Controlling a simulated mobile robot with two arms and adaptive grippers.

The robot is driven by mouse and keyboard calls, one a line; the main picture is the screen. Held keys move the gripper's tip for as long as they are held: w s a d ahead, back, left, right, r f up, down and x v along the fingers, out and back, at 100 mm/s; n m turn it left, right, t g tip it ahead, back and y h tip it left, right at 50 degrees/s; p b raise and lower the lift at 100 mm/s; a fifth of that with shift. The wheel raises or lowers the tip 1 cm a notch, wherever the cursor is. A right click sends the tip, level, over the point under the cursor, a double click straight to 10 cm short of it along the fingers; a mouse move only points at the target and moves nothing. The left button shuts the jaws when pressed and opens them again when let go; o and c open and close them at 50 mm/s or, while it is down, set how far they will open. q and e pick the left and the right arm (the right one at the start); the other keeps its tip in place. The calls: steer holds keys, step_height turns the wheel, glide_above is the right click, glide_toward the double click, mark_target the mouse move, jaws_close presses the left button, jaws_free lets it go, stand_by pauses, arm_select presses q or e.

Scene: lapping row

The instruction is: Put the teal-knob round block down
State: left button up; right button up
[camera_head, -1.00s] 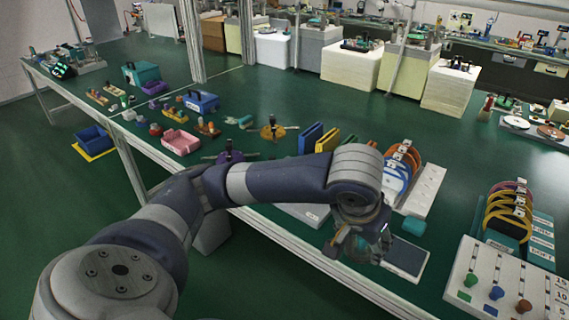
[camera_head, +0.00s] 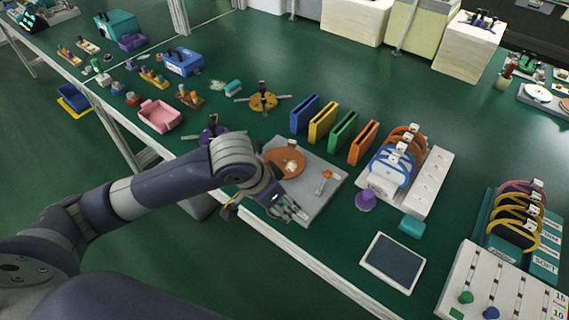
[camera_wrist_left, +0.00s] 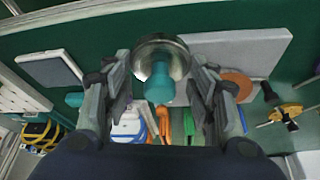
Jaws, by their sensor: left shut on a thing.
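My left gripper (camera_head: 290,208) is at the near edge of a grey plate (camera_head: 312,204), by the bench's front edge. In the left wrist view its fingers (camera_wrist_left: 160,88) are closed around the teal knob (camera_wrist_left: 160,80) of a round block, whose shiny metal body (camera_wrist_left: 162,48) shows beyond the knob. The block is hidden by the gripper in the head view. I cannot tell whether it touches anything below. My right gripper is not in view.
The plate carries an orange disc (camera_head: 286,161) and a small orange-tipped piece (camera_head: 323,181). A purple-knob piece (camera_head: 365,200), a teal block (camera_head: 411,225) and a dark pad (camera_head: 393,262) lie to the right. Upright coloured plates (camera_head: 342,133) stand behind. Green bench shows between plate and pad.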

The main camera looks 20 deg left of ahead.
arm_select(q)
steer(key=w+a, duration=0.1)
steer(key=w, duration=0.3)
steer(key=w+a+p, duration=0.1)
steer(key=w, duration=0.4)
steer(key=w+f+p, duration=0.1)
steer(key=w, duration=0.4)
steer(key=shift+w+a+f, duration=0.1)
steer(key=shift+w+a, duration=0.15)
steer(key=shift+a, duration=0.15)
steer(key=shift+w, duration=0.25)
steer(key=shift+a+f, duration=0.1)
steer(key=shift+f, duration=0.1)
step_height(320, 180, down, 2)
steer(key=shift+f+p, duration=0.1)
steer(key=shift+p, duration=0.3)
steer(key=shift+f, duration=0.5)
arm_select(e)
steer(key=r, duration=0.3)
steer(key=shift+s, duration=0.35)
arm_select(q)
steer(key=shift+f, duration=0.1)
